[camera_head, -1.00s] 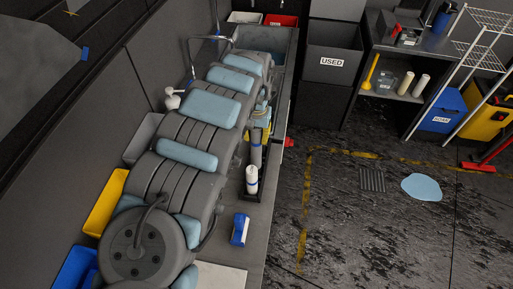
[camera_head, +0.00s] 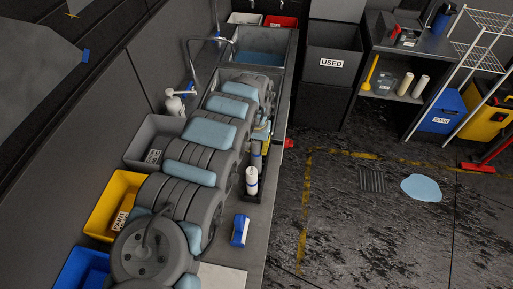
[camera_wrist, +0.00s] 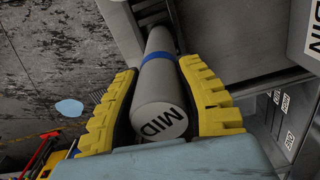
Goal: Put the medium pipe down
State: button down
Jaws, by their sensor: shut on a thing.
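The medium pipe (camera_wrist: 159,92) is a grey cylinder with a blue band; its near end is marked MID in the wrist view. My gripper (camera_wrist: 165,112) has yellow ribbed fingers on both sides of that end and is shut on it. The pipe's far end is close to a grey surface; I cannot tell whether it touches. In the head view my gripper (camera_head: 262,132) is over the counter's right edge, mostly hidden by my arm. A whitish upright cylinder with a blue band (camera_head: 251,181) stands below it, in a dark holder.
The grey counter (camera_head: 224,258) holds a blue-and-white box (camera_head: 240,230). Yellow (camera_head: 98,205), grey (camera_head: 138,150) and blue (camera_head: 72,272) bins line the left side. A sink (camera_head: 264,48) is behind. Right of the counter is floor with a light-blue puddle (camera_head: 421,187).

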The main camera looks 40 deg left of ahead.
jog(key=shift+f, duration=0.1)
jog(key=c, duration=0.8)
grip_release()
jog(key=shift+o, duration=0.2)
jog(key=r, duration=1.1)
jog(key=shift+w+a+r, duration=0.1)
jog(key=shift+w+r, duration=0.05)
jog(key=shift+w, duration=0.05)
jog(key=shift+r, duration=0.45)
